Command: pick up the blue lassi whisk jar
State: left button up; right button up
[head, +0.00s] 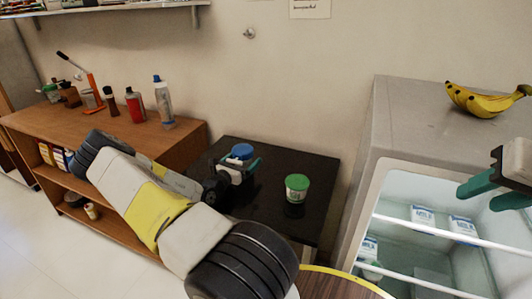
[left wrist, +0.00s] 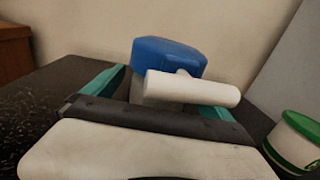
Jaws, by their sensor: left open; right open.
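The blue lassi whisk jar (head: 242,151) stands on the black table top; mostly its blue top shows in the head view. In the left wrist view its blue top (left wrist: 168,55) rises just beyond my gripper, with a white bar-like handle in front. My left gripper (head: 238,169) is open at the jar, its green fingers on either side in the left wrist view (left wrist: 160,95). I cannot tell whether the fingers touch the jar, and its lower part is hidden. My right gripper (head: 492,183) is open at the right edge, in front of the fridge, away from the jar.
A white tub with a green lid (head: 297,188) stands right of the jar on the black table (head: 270,158). An open fridge (head: 392,118) with bananas (head: 487,101) on top is at right. A wooden shelf unit (head: 135,132) with bottles is at left.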

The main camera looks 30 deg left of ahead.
pick_arm(q)
jog(key=c, duration=1.8)
jog(key=shift+c, duration=0.5)
jog(key=shift+r, duration=0.15)
